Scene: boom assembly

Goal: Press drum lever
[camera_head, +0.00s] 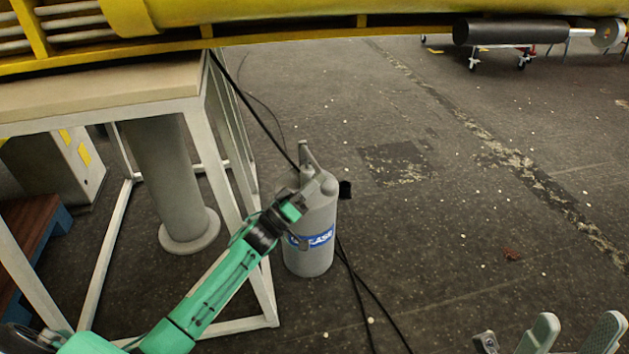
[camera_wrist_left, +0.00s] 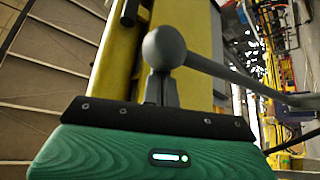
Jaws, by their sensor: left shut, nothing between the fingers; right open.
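The grey grease drum (camera_head: 312,240) with a blue label stands upright on the floor, right of the table frame. Its grey lever (camera_head: 305,155) shows at the top. My left gripper (camera_head: 322,184) is shut and empty at the drum's top, close to the lever. In the left wrist view, the lever's round knob (camera_wrist_left: 164,47) and its bar, which runs right, appear just beyond the left fingertips (camera_wrist_left: 160,88). I cannot tell whether they touch. My right gripper (camera_head: 573,328) is open and empty at the bottom right, partly cut off by the frame edge.
A yellow boom (camera_head: 300,36) spans the top of the view. A table with a white frame (camera_head: 228,150) stands left of the drum. Black hoses (camera_head: 350,275) run beside the drum. The floor (camera_head: 440,220) to the right is open.

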